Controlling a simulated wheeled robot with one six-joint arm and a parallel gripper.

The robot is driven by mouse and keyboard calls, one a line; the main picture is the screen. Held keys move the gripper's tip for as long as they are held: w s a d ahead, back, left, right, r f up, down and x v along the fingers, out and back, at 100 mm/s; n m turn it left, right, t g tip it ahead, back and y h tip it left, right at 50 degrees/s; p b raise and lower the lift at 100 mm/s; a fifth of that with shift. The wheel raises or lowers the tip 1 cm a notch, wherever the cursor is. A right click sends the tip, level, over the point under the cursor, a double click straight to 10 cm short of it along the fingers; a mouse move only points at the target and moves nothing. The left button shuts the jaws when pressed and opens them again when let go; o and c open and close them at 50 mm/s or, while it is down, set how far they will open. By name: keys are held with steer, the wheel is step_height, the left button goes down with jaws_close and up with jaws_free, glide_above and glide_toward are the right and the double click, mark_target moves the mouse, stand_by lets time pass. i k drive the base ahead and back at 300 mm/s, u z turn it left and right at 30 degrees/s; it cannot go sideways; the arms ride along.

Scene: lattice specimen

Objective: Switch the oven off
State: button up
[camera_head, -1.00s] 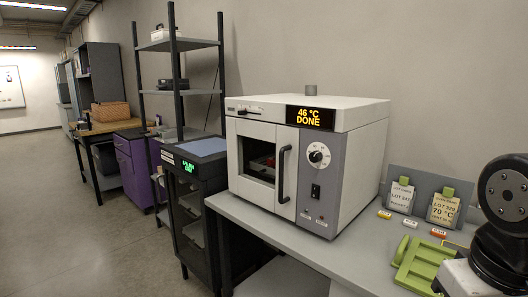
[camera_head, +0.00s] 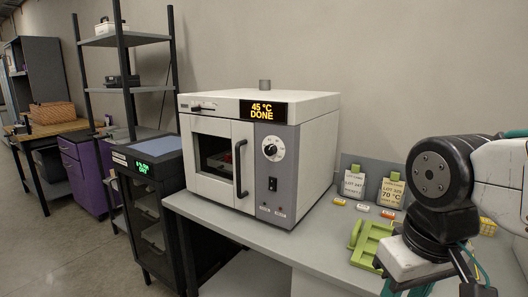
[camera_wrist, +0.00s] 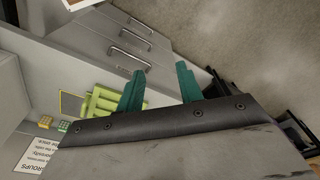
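The white oven (camera_head: 318,150) stands on the grey bench, its windowed door shut behind a dark vertical handle (camera_head: 240,168). Its display (camera_head: 263,110) reads "45 °C DONE" in lit orange. On the grey front panel are a round dial (camera_head: 273,148) and, below it, a small black rocker switch (camera_head: 272,184). The switch is too small to tell its position. Something reddish shows dimly inside. My gripper (camera_wrist: 160,84) has two teal fingers spread apart with nothing between them. It is well to the right of the oven; the wrist view looks toward drawers and floor, without the oven.
A green frame (camera_head: 368,246) lies on the bench right of the oven, with small labelled blocks (camera_head: 363,208) behind it. Lot cards (camera_head: 390,192) stand against a grey holder. A dark cabinet (camera_head: 150,215) stands left of the oven. The bench front (camera_head: 250,228) is clear.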

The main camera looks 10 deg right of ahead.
mark_target(272, 183)
steer(key=k, duration=1.25)
steer(key=u, duration=0.7)
steer(key=i, duration=1.75)
steer(key=z, duration=0.45)
